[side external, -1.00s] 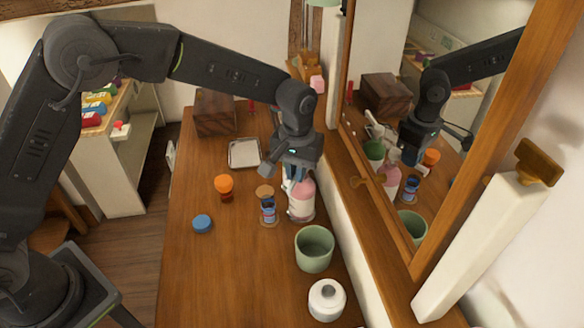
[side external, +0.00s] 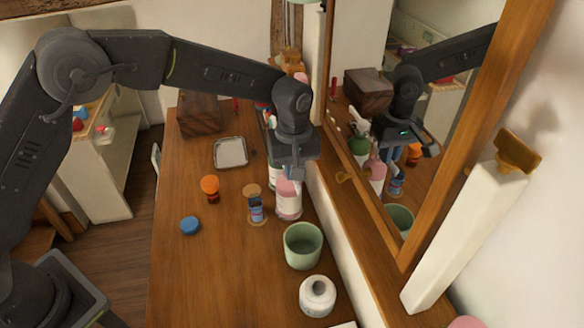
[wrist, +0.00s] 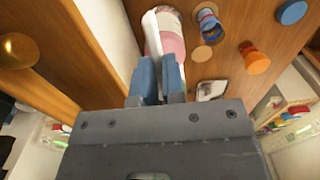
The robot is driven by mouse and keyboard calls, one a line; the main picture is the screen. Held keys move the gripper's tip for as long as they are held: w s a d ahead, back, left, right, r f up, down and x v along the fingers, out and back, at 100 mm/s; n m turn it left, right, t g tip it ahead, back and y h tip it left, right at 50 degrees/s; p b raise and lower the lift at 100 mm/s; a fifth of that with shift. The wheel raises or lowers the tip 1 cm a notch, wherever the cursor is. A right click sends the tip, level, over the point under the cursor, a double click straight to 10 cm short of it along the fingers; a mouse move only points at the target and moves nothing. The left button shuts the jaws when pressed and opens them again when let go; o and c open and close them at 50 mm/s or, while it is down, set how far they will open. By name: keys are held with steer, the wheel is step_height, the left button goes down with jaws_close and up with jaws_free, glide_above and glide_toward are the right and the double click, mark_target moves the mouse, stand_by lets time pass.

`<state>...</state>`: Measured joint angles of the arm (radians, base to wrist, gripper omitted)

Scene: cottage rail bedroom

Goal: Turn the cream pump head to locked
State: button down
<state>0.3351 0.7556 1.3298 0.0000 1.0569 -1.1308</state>
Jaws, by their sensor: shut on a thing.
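The pump bottle (side external: 289,204), pink with a white label, stands upright on the wooden dresser beside the mirror. My gripper (side external: 290,172) is directly above it, pointing down, with its fingers shut at the bottle's top. In the wrist view the blue-grey fingers (wrist: 158,76) are close together over the bottle (wrist: 171,40). The pump head is mostly hidden between and behind the fingers, so its lock position cannot be read.
A cork-topped jar (side external: 255,207) is just left. A green cup (side external: 303,248) and white round jar (side external: 317,296) stand in front. The mirror frame (side external: 345,190) is close on the right. The left front of the dresser is clear.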

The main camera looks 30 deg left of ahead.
stand_by(0.3)
steer(key=c, duration=1.2)
jaws_free()
step_height(320, 180, up, 14)
steer(key=shift+f, duration=0.1)
